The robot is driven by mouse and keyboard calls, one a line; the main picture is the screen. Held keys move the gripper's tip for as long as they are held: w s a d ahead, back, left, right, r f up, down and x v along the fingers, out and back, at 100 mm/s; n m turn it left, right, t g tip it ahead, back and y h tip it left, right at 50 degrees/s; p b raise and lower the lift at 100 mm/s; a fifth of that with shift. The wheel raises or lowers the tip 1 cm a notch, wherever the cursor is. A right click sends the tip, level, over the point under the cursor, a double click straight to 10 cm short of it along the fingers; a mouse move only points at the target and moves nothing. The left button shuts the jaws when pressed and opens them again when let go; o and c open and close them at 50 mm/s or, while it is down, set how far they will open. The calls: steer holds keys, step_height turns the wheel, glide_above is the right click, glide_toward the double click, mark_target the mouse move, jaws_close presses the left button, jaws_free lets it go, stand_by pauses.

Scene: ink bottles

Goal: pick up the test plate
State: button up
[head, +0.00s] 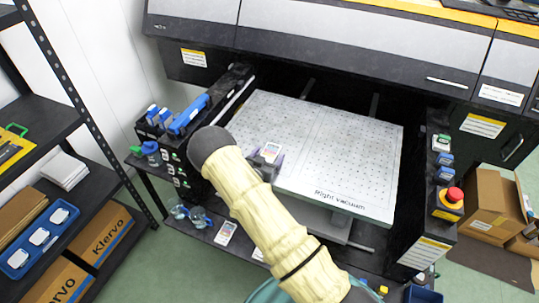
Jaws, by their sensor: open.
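A small white plate with a printed patch (270,152), which looks like the test plate, is at the left front part of the perforated printer bed (350,150). A small purple-grey part beside and below it appears to be my gripper (268,163). It shows just past the right edge of my cream-sleeved arm, very close to the plate. The arm hides most of it, so I cannot tell whether it touches the plate. Its jaws are open.
The bed, marked "Right vacuum", is otherwise bare. A red stop button (454,195) is at right. Small cards (225,232) lie on the front ledge. A black shelf (38,125) stands left.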

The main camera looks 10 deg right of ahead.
mark_target(268, 156)
steer(key=c, duration=1.2)
step_height(268, 156, up, 10)
steer(key=b, duration=0.2)
